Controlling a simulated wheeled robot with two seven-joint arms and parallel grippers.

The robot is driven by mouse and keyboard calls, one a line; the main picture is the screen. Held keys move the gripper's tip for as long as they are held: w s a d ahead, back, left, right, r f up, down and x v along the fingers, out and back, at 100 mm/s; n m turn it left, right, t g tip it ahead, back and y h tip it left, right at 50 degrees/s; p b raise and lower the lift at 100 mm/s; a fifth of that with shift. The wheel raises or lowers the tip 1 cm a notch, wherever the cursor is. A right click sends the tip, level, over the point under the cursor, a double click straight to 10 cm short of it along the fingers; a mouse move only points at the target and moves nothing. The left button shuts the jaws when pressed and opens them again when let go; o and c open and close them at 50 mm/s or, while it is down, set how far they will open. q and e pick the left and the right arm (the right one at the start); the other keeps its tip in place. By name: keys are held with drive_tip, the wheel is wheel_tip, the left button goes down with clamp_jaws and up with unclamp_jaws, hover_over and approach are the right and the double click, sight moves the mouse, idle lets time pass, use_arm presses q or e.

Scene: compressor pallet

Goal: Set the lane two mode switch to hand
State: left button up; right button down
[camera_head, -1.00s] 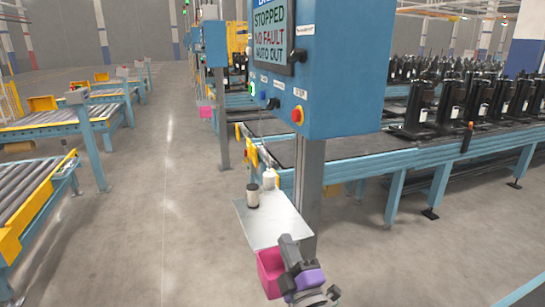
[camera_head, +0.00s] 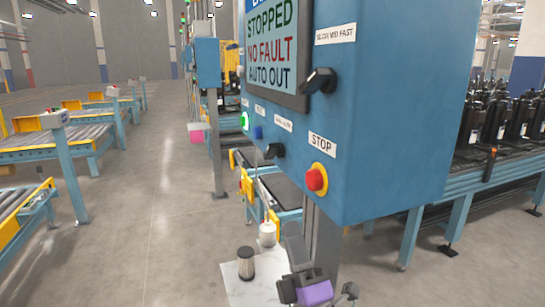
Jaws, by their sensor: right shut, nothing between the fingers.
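The blue control box (camera_head: 395,100) fills the right-centre of the head view, with its screen (camera_head: 272,40) reading STOPPED, NO FAULT, AUTO OUT. A black rotary switch (camera_head: 274,151) sits low on its face, under a small label (camera_head: 283,123) too blurred to read surely; it looks like the mode switch. Its exact setting cannot be told. The lane number at the top is cut off. My right gripper (camera_head: 293,238), with grey fingers and a purple part, is shut and empty at the bottom, below the switch and apart from it. My left gripper is not in view.
Beside the switch are a red STOP button (camera_head: 316,180), a blue button (camera_head: 257,132) and a lit green button (camera_head: 245,120). A speed knob (camera_head: 318,80) is higher up. A dark-lidded jar (camera_head: 246,264) and white bottle (camera_head: 267,233) stand on a shelf below.

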sight(270, 151)
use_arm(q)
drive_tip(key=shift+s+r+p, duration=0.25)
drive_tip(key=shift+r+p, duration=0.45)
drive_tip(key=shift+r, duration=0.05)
use_arm(e)
drive_tip(key=x, duration=1.3)
drive_tip(key=shift+r, duration=0.45)
